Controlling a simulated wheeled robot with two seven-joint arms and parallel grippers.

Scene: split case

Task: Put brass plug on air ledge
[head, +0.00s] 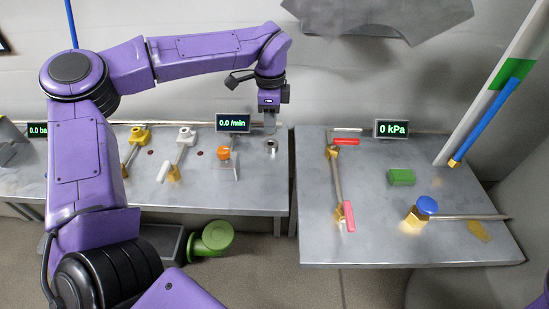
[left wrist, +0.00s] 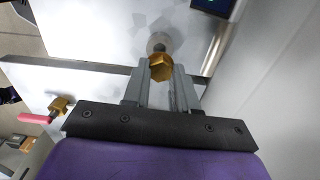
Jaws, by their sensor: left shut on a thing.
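My left gripper (head: 269,122) hangs down over the right end of the left bench. It is shut on the brass plug (left wrist: 160,68), a gold hexagonal piece between its fingertips in the left wrist view. In the head view I cannot make the plug out. A round grey metal fitting (head: 271,147) stands on the bench below the gripper. It also shows in the left wrist view (left wrist: 158,43), just beyond the plug; I cannot tell whether they touch. No label shows which surface is the air ledge. My right gripper is not in view.
A "0.0 /min" display (head: 233,123) and an orange-topped valve (head: 222,153) stand left of the gripper. Across a narrow gap, the right table (head: 290,240) holds a red-handled pipe (head: 337,180), a green block (head: 401,177) and a blue-capped brass fitting (head: 427,205).

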